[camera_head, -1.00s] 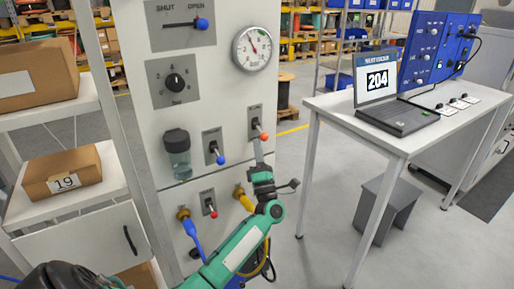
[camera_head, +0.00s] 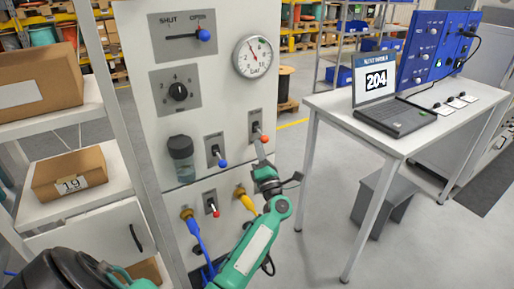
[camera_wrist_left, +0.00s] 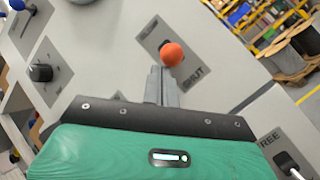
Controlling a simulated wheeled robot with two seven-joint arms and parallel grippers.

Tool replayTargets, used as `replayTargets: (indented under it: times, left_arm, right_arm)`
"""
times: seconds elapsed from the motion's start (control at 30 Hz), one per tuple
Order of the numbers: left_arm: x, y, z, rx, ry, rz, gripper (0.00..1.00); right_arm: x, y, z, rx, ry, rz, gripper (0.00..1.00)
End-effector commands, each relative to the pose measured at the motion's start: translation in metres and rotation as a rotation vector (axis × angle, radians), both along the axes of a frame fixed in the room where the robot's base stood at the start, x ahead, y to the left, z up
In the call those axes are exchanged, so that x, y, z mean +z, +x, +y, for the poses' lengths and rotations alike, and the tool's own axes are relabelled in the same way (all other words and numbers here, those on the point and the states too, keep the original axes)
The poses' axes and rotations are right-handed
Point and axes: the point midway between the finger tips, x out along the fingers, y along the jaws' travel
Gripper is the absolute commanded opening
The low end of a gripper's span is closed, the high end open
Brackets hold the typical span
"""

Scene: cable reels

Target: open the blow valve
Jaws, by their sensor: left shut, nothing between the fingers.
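A light grey panel (camera_head: 217,92) carries several small levers. The lever with the orange ball knob (camera_head: 264,138) is at its right edge; the knob also shows in the wrist view (camera_wrist_left: 172,54), beside a plate reading SHUT. I cannot read which lever is labelled as the blow valve. My left gripper (camera_head: 260,147) is shut and empty. Its fingertips (camera_wrist_left: 164,76) are just below the orange knob, overlapping it in view; I cannot tell if they touch. A blue-knob lever (camera_head: 222,163) and a red-knob lever (camera_head: 216,213) are to the left. My right gripper is not in view.
Above are a SHUT–OPEN slider (camera_head: 203,35) with its blue knob at OPEN, a rotary dial (camera_head: 178,92) and a pressure gauge (camera_head: 252,57). Blue and yellow hoses hang below. Shelves with boxes (camera_head: 70,175) stand left; a table with a laptop (camera_head: 395,117) stands right.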

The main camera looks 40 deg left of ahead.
Motion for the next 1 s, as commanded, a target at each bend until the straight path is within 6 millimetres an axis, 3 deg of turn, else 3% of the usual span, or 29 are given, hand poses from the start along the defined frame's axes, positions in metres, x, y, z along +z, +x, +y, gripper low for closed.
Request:
replayTargets:
  times: [0.3,1.0]
  left_arm:
    - [0.008,-0.001,-0.004,-0.003,-0.072,0.028,0.00]
    - [0.016,-0.001,-0.006,-0.004,-0.158,0.065,0.00]
  right_arm:
    - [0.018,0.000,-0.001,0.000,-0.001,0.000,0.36]
    - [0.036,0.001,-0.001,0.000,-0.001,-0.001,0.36]
